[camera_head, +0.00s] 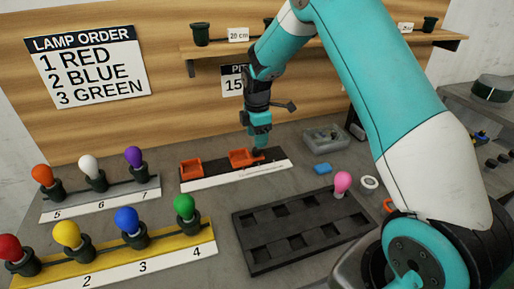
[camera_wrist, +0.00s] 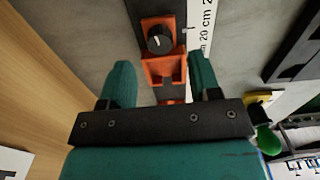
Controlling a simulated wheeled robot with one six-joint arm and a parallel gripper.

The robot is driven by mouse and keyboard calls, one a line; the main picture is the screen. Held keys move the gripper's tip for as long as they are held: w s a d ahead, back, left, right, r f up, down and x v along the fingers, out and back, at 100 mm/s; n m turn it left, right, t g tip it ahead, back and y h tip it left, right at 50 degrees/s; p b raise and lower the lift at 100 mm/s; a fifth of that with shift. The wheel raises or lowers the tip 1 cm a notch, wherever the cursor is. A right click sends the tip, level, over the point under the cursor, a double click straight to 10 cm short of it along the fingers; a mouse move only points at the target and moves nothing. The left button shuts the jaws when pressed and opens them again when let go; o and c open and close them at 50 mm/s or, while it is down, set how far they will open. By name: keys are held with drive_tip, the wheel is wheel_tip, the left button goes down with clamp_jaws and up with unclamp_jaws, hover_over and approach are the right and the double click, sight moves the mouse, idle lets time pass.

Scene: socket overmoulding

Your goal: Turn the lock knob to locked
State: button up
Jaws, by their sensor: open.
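The lock knob (camera_wrist: 159,39) is a round black dial with a short white mark, on an orange block (camera_wrist: 163,70) in the wrist view. In the head view the orange block (camera_head: 240,157) sits on a dark rail, with the knob small and dark at its right end under my gripper (camera_head: 258,146). In the wrist view my gripper (camera_wrist: 160,62) is open. Its two teal fingers stand on either side of the orange block, with the knob a little beyond the tips. I cannot tell whether any finger touches it. Nothing is held.
A second orange block (camera_head: 191,168) is on the rail's left end. A white ruler strip (camera_head: 236,176) runs along its front. A black slotted tray (camera_head: 255,254), a pink bulb (camera_head: 342,183) and a grey bin (camera_head: 326,139) are to the right. Rows of coloured bulbs stand left.

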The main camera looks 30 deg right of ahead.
sight(257, 152)
drive_tip(key=shift+f, duration=2.4)
